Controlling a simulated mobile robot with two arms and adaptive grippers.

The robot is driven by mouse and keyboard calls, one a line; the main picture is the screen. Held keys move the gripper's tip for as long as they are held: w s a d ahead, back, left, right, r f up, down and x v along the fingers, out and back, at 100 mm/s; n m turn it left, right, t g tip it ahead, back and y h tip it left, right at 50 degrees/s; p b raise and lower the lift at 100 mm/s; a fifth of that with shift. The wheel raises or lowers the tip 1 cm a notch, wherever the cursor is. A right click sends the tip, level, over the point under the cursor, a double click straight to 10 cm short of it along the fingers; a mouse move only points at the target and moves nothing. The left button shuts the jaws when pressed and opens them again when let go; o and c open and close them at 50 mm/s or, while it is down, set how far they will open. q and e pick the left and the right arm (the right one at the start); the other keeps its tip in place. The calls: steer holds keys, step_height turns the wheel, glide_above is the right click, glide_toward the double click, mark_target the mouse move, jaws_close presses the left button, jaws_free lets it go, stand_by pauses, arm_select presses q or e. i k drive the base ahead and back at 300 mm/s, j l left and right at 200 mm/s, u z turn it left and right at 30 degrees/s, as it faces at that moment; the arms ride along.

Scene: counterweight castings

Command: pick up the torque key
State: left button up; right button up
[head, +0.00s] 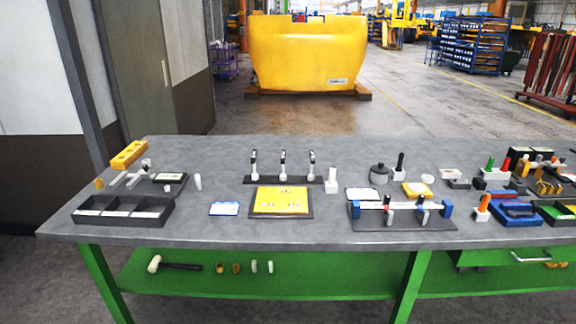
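Neither of my grippers is in view. I cannot tell for certain which item is the torque key. A small grey T-shaped tool (130,178) lies at the left of the grey workbench (225,160), between a yellow block and a black card holder. Tools with orange grips (483,206) and green grips (490,164) stand at the right.
A black compartment tray (124,219) lies front left, and a yellow-topped board (281,200) front middle. A fixture with blue ends (446,209) stands right of it. The bench's right side is crowded; its back left is clearer. A hammer (172,266) lies on the green lower shelf.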

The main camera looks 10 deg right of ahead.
mark_target(283, 178)
steer(key=i+l, duration=0.25)
steer(key=i, duration=0.15)
steer(key=i+l, duration=0.2)
steer(key=i, duration=0.15)
steer(key=i+l, duration=0.25)
steer(key=i, duration=0.15)
steer(key=k+l+u, duration=0.25)
steer(key=u, duration=0.15)
steer(key=k, duration=0.05)
